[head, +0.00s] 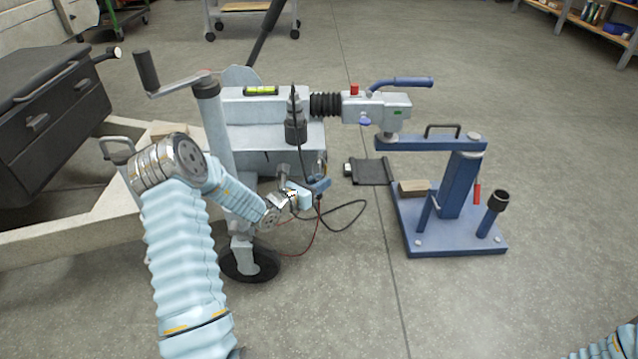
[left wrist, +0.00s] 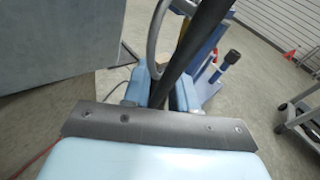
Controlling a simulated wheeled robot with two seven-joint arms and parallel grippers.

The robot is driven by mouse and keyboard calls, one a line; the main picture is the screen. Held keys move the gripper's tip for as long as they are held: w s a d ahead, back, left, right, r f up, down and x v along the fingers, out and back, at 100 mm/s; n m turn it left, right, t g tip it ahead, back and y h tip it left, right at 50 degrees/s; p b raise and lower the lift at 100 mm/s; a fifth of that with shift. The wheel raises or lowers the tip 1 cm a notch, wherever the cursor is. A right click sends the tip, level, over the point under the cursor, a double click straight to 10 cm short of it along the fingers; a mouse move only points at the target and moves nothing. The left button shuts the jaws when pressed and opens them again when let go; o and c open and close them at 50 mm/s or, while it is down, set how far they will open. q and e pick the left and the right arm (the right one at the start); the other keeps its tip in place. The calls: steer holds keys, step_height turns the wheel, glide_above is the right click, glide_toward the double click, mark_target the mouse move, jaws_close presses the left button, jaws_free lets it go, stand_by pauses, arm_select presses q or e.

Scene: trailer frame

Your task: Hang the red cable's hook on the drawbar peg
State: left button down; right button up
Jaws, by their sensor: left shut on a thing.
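The drawbar (head: 265,135) is a pale grey housing. A short grey stub (head: 283,170) below it looks like the peg, close above my left gripper (head: 303,197). The gripper's pale blue fingers (left wrist: 139,86) are shut, and a grey curved hook (left wrist: 153,45) rises at them in the left wrist view. A thick black cable or bar crosses there too, partly covering the grip. The red cable (head: 317,235) hangs from the gripper and runs down left; a bit of it shows in the left wrist view (left wrist: 36,160). Hook and peg look apart. My right gripper is out of view.
A black cable (head: 363,208) loops right of the gripper, from a black plug (head: 296,130) on the drawbar. A jockey wheel (head: 248,262) stands below. A blue stand (head: 455,190) supports the coupling at right. The floor in front is clear.

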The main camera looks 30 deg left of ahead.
arm_select(q)
steer(key=c, duration=0.8)
jaws_free()
